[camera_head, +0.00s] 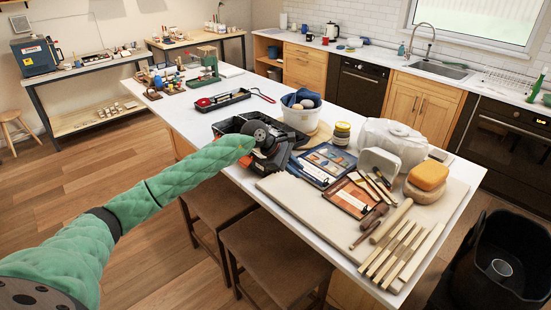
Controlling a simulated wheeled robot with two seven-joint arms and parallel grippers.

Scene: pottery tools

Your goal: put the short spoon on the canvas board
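The canvas board (300,205) is a large beige board lying on the right part of the white island top. Several wooden sticks, a roller and small tools lie on it. My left gripper (283,157) is dark, at the end of the green-sleeved arm, over a black tray (228,126) at the left of the board. The gripper hides part of the tray, and its fingers are too small and dark to tell open from shut. I cannot pick out the short spoon for certain. My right gripper is not in view.
A white bucket (301,116), a yellow jar (341,134) and a wrapped white block (393,140) stand behind the board. Another black tray (222,100) lies further back. Stools (275,258) stand along the island's near side.

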